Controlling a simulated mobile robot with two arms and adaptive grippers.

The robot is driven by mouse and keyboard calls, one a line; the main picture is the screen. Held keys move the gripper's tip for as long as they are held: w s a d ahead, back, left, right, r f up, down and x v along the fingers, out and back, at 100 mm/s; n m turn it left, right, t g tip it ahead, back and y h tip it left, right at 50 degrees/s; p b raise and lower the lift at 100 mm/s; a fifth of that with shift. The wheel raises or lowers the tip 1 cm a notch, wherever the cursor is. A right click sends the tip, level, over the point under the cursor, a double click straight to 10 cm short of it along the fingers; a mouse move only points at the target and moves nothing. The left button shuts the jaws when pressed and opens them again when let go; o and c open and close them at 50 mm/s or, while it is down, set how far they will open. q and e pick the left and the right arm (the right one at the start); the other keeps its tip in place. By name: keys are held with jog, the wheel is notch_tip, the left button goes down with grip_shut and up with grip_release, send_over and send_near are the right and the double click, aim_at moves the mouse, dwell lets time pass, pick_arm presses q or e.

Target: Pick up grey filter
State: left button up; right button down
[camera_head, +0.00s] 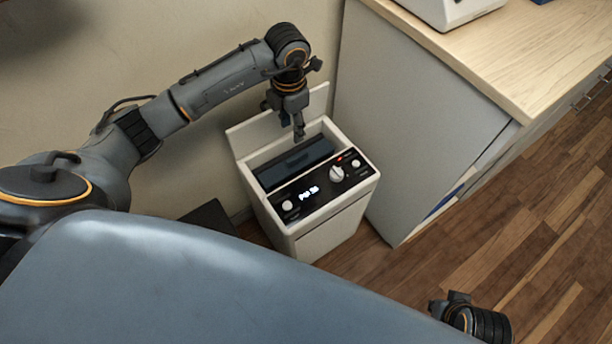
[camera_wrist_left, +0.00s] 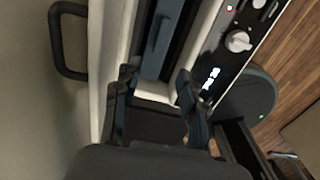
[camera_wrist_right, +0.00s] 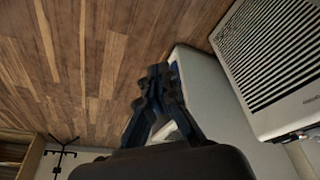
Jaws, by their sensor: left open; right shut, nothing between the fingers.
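A dark grey slab with a raised grip, which looks like the grey filter (camera_head: 294,163), lies in the top opening of a white machine (camera_head: 328,237). Its grip side also shows in the left wrist view (camera_wrist_left: 163,38). My left gripper (camera_head: 299,134) is open and points down over the back part of the opening. In the left wrist view, its fingers (camera_wrist_left: 158,88) stand apart near one end of the slab, with nothing between them; I cannot tell whether they touch it. My right gripper (camera_wrist_right: 155,80) is shut and empty, away from the machine over the wood floor.
The machine has a black control panel (camera_head: 322,185) with knobs and a lit display along its front. A wall stands behind and left. A grey cabinet with a wooden top (camera_head: 490,50) stands close on the right. A vented white unit (camera_wrist_right: 275,60) shows in the right wrist view.

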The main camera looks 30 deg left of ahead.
pick_arm(q)
jog(key=b, duration=0.1)
send_over(297, 156)
jog(key=s, duration=0.1)
jog(key=f, duration=0.6)
jog(key=shift+a+f, duration=0.2)
jog(key=shift+f, duration=0.8)
jog(key=f+b, duration=0.1)
jog(key=f, duration=0.1)
jog(key=w+f, duration=0.1)
jog(key=f, duration=0.1)
jog(key=shift+d+f+b, duration=0.1)
jog(key=shift+d+b, duration=0.1)
jog(key=shift+b, duration=0.15)
jog(key=shift+f, duration=0.55)
grip_shut()
pick_arm(e)
jog(key=v, duration=0.5)
jog(key=shift+d, duration=0.1)
pick_arm(q)
jog(key=shift+r, duration=0.1)
